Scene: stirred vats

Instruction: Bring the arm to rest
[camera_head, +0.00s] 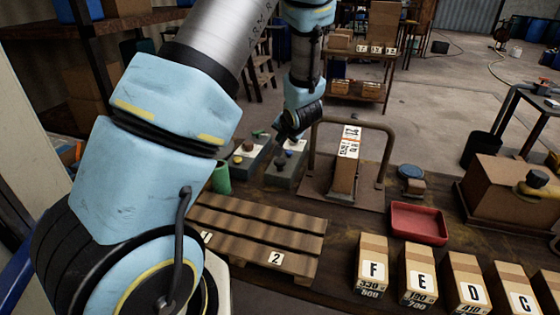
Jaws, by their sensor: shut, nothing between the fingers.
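My arm fills the left and top centre, large and close in blue and silver. Its last links hang down at the top centre, and my dark gripper (286,134) is at their lower end. The gripper is shut and holds nothing that I can see. It is small and dark here, so its fingers are hard to make out. It appears above the grey box with knobs (287,164), left of the metal frame (385,150); I cannot tell the exact gap.
A carton (344,175) with labels stands inside the frame. A red tray (418,224), a slatted pallet (300,240) and a row of lettered boxes, including F (371,268) and E (418,275), are on the table. A large cardboard box (505,190) stands right. A green cup (221,178) is near my arm.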

